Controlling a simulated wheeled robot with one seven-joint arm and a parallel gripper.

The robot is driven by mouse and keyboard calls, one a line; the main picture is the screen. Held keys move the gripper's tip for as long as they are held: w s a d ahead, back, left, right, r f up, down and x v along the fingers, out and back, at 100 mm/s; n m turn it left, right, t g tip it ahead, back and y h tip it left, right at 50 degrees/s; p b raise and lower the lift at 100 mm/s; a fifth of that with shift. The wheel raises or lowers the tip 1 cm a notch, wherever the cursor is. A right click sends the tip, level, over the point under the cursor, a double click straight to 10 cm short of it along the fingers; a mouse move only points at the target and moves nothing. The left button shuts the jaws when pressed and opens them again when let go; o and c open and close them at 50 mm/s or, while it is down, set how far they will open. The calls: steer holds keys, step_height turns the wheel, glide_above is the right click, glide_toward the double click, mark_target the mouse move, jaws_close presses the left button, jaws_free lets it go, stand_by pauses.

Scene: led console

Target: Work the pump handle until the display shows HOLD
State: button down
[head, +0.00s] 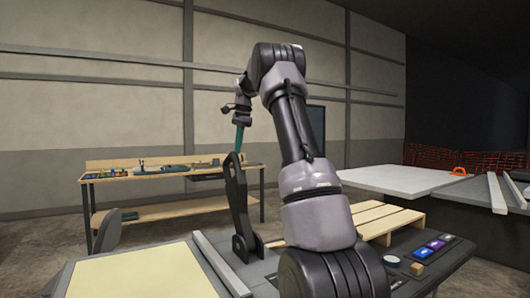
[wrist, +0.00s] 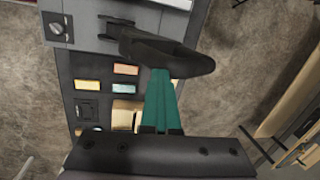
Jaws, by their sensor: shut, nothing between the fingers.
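The pump handle is a black upright lever (head: 238,205) on the console, left of my arm in the head view, leaning slightly. In the wrist view its dark handle (wrist: 168,52) lies across the fingertips. My gripper (head: 237,150) has teal fingers, pointing down at the lever's top. In the wrist view my gripper (wrist: 160,75) is shut with nothing between the fingers, and its tips meet the handle's outline. I cannot tell whether they touch it. I can read no HOLD text; a display is not clearly seen.
The console (head: 440,270) carries coloured buttons at the lower right; the wrist view shows its panel (wrist: 100,70) with lit tiles and a knob. A pale yellow board (head: 135,275) lies at the front left. A wooden workbench (head: 150,210) with small tools stands behind; a wooden pallet (head: 385,220) lies right.

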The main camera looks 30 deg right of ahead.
steer(key=shift+w+a+f, duration=0.1)
steer(key=shift+w+a, duration=0.25)
steer(key=shift+w, duration=0.1)
steer(key=shift+s+d+r, duration=0.2)
steer(key=shift+s+r, duration=0.05)
steer(key=shift+s, duration=0.05)
step_height(320, 180, up, 12)
steer(key=d, duration=0.1)
steer(key=shift+s+d, duration=0.35)
stand_by(2.1)
